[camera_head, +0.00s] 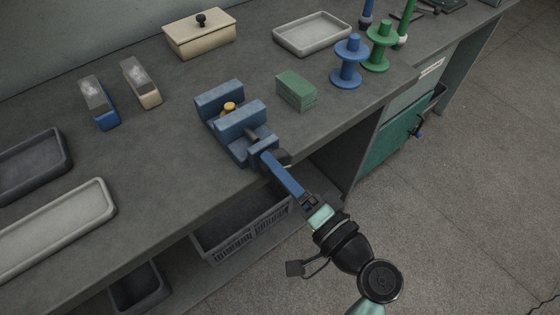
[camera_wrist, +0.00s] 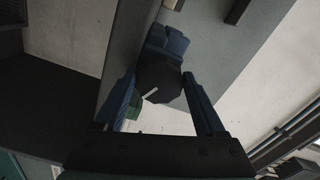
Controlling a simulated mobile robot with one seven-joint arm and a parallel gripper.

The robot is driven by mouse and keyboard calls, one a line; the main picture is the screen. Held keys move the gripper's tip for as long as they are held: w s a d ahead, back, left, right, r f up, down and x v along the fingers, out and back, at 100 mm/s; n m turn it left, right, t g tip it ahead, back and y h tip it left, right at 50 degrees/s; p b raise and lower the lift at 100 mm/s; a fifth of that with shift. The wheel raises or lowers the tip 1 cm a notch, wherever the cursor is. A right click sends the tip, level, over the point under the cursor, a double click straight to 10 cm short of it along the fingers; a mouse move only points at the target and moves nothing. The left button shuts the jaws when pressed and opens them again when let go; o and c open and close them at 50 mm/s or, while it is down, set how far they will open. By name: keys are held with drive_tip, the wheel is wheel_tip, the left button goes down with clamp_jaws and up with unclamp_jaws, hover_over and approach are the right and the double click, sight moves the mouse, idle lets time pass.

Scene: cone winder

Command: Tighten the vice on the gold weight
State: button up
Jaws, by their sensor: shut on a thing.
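The blue vice (camera_head: 240,120) stands near the front edge of the bench in the head view. The gold weight (camera_head: 229,107) sits between its two jaws, its lower part hidden by the near jaw. I cannot tell whether both jaws touch it. My gripper (camera_head: 274,160) reaches the front of the vice from the lower right. Its blue fingers are shut on the dark, many-sided vice knob (camera_wrist: 163,79), one finger on each side in the wrist view. A pale line marks the knob's face. The weight is not visible in the wrist view.
A green block (camera_head: 296,91) lies just right of the vice. Blue (camera_head: 348,63) and green (camera_head: 379,47) spools stand farther right. Two brushes or blocks (camera_head: 100,102) lie left, with trays (camera_head: 50,235) nearer. A grey crate (camera_head: 240,232) sits under the bench.

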drive_tip(key=shift+r+m+p, duration=0.1)
drive_tip(key=shift+m+p, duration=1.1)
drive_tip(key=shift+m, duration=0.5)
drive_tip(key=o, duration=1.3)
drive_tip(key=v, duration=1.3)
